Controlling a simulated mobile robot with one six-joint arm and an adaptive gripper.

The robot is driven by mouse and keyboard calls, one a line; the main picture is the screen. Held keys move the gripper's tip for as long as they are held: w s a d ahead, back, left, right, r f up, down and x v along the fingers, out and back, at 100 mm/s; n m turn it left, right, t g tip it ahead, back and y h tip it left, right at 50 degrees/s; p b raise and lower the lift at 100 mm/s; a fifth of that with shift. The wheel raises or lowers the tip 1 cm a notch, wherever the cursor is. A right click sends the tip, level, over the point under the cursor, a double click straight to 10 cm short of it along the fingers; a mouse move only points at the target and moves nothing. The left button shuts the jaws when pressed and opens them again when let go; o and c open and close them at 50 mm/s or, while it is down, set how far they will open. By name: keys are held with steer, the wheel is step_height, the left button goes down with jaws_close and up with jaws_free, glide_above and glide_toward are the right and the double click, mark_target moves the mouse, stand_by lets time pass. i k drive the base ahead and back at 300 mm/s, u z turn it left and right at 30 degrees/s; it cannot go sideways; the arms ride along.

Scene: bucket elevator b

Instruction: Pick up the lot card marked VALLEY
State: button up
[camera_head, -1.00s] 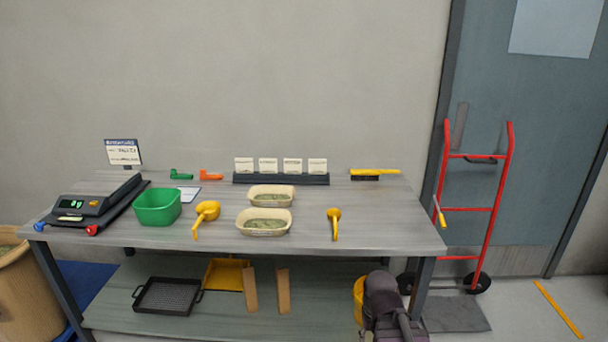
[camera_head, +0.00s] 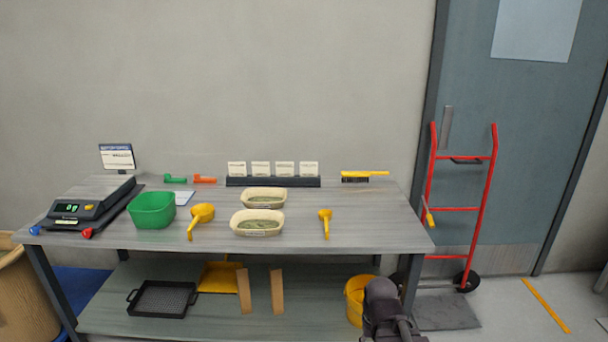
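Several white lot cards stand upright in a row in a dark holder (camera_head: 273,182) at the back of the table. They are a far-left card (camera_head: 237,168), a second card (camera_head: 261,168), a third card (camera_head: 285,168) and a far-right card (camera_head: 309,168). Their print is too small to read, so I cannot tell which one is marked VALLEY. Part of my arm shows at the bottom right, in front of the table's lower shelf. My gripper's fingertips are not visible.
On the tabletop (camera_head: 370,228) are a scale (camera_head: 80,212), a green bin (camera_head: 152,210), two tan trays (camera_head: 257,223) (camera_head: 264,196), yellow scoops (camera_head: 202,214) (camera_head: 325,222) and a brush (camera_head: 364,175). A red hand truck (camera_head: 462,209) stands right. The table's right end is clear.

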mark_target(307, 169)
steer(key=z, duration=0.1)
steer(key=i, duration=0.95)
steer(key=u, duration=0.05)
